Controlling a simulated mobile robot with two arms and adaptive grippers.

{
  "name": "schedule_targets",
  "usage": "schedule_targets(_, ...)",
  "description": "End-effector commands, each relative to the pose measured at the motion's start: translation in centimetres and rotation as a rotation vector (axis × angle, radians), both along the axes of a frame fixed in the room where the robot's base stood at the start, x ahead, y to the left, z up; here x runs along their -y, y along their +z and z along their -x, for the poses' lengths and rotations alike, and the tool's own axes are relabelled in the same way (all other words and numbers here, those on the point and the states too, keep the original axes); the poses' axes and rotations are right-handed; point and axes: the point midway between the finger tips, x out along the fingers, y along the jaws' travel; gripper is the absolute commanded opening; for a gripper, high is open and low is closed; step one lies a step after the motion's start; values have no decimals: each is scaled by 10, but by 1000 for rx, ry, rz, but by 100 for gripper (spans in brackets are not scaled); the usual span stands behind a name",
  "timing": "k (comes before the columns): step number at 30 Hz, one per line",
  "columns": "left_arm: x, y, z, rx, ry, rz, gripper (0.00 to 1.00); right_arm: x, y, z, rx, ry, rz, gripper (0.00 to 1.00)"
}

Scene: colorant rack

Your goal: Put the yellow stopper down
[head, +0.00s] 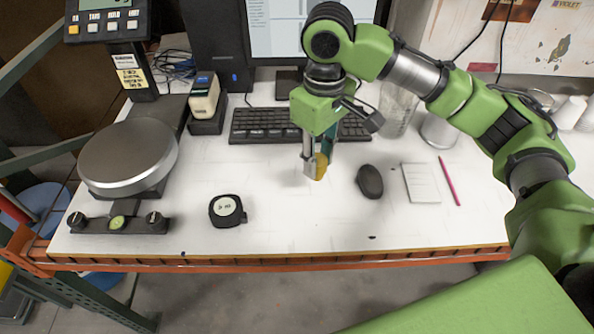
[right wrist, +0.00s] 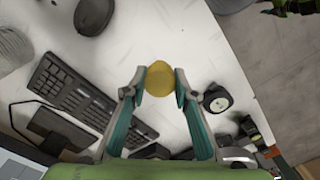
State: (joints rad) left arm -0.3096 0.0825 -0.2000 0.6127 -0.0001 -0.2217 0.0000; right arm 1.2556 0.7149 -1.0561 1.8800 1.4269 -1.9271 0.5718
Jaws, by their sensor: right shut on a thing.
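The yellow stopper (head: 321,167) is between the fingertips of my right gripper (head: 314,166) in the head view. In the right wrist view the stopper (right wrist: 158,78) shows as a round yellow piece, with the two teal-padded fingers of my right gripper (right wrist: 159,84) shut on its sides. The gripper points down over the white table (head: 281,215), in front of the keyboard. I cannot tell whether the stopper touches the table top. My left gripper is not in view.
A black mouse (head: 369,181) lies close to the right of the gripper, with a notepad (head: 421,183) and pink pencil (head: 449,181) beyond. A keyboard (head: 262,125) is behind. A tape measure (head: 227,210) and a scale (head: 128,155) stand left. The table front middle is mostly clear.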

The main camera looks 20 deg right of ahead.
Motion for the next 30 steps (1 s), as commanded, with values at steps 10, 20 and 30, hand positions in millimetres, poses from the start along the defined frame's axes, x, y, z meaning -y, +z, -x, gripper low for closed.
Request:
schedule_targets(10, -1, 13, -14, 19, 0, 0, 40, -25, -49, -37, -2, -1, 1, 12)
schedule_targets(20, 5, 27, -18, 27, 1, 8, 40, -30, -83, -45, -2, 0, 3, 12)
schedule_targets(30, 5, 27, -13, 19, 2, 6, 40, -30, -93, -45, 0, 0, 1, 12)
